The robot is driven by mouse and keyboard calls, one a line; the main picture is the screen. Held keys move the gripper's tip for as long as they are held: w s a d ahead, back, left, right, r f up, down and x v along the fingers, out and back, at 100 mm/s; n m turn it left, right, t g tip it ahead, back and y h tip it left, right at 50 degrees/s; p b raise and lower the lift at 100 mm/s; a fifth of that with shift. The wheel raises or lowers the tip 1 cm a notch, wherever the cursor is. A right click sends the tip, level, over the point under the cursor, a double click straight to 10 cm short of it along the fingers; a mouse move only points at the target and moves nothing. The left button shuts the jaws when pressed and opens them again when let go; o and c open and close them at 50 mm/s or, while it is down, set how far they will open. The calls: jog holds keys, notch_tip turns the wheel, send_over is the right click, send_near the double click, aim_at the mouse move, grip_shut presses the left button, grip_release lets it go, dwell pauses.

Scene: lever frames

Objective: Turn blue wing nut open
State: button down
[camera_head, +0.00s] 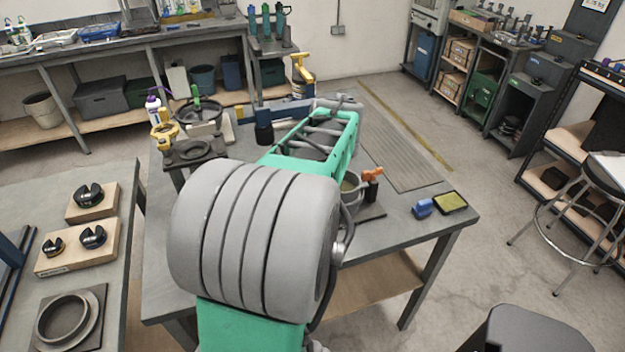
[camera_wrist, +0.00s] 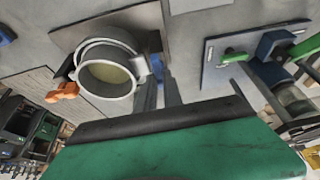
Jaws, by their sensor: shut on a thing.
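In the wrist view a grey ring clamp (camera_wrist: 108,68) stands around a short pipe, with an orange handle (camera_wrist: 64,92) on its left. A small blue part, which looks like the blue wing nut (camera_wrist: 150,94), shows at the clamp's right side, partly hidden by my fingers. My gripper (camera_wrist: 158,84) is shut on it beside the clamp's lug. In the head view the clamp (camera_head: 351,188) and its orange handle (camera_head: 372,174) show on the workbench (camera_head: 400,240). My arm hides the gripper and the wing nut there.
A blue block (camera_head: 422,208) and a yellow-topped pad (camera_head: 450,202) lie at the bench's right. A plate with a green lever (camera_wrist: 233,56) stands right of my fingers. A yellow-handled valve (camera_head: 302,68) stands at the back.

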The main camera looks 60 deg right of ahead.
jog(key=c, duration=1.5)
grip_release()
jog(key=v, duration=0.7)
jog(key=shift+s+a+r, duration=0.1)
jog(key=shift+a+r, duration=0.05)
jog(key=shift+r, duration=0.2)
